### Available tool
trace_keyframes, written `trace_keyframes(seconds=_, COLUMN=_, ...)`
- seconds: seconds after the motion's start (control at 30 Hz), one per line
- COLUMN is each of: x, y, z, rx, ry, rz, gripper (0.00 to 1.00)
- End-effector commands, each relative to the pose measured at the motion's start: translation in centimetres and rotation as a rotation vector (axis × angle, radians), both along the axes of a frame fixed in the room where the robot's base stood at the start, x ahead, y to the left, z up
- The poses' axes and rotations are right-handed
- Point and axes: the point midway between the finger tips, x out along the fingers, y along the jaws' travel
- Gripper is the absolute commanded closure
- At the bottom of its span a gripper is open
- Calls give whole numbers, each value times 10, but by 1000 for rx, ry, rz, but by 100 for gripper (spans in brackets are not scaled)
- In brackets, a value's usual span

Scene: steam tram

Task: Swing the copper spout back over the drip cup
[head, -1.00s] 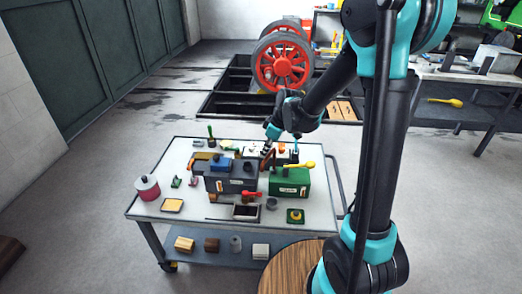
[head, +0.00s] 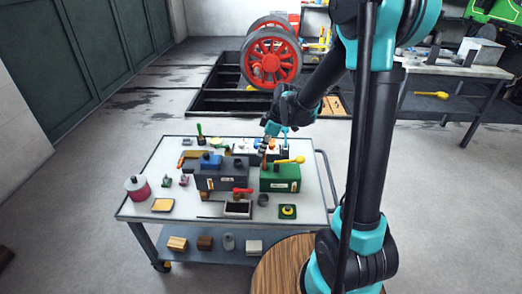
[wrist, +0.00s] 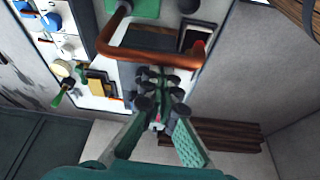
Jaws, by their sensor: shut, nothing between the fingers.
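The copper spout (wrist: 150,57) is a bent tube across the upper middle of the wrist view. Its left bend runs up beside a green box. In the head view, a small copper-brown part (head: 263,151) shows by the gripper, between the dark grey box and the green box. My gripper (head: 272,129) is above the back of the cart. In the wrist view its fingers (wrist: 158,86) are shut and empty, with their tips just below the spout's long run; contact cannot be told. A small dark grey cup (head: 263,200) stands in front of the green box; it may be the drip cup.
The dark grey box (head: 220,177) and green box (head: 280,180), with a yellow lever (head: 290,160), crowd the cart top (head: 165,180). A dark-lined tray (head: 238,208) and a red lever (head: 242,190) are in front. A pink tin (head: 138,189) stands left.

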Motion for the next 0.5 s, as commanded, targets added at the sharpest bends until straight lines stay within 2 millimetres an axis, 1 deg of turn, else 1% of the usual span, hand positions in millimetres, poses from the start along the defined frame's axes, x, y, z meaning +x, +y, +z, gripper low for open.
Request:
trace_keyframes(seconds=0.3, x=1, y=1, z=0, rx=-1, ry=-1, rz=0, gripper=100)
trace_keyframes(seconds=0.43, x=3, y=10, z=3, rx=-1, ry=0, rz=-2, gripper=100)
trace_keyframes(seconds=0.5, x=5, y=19, z=5, rx=0, ry=-1, rz=-3, gripper=100)
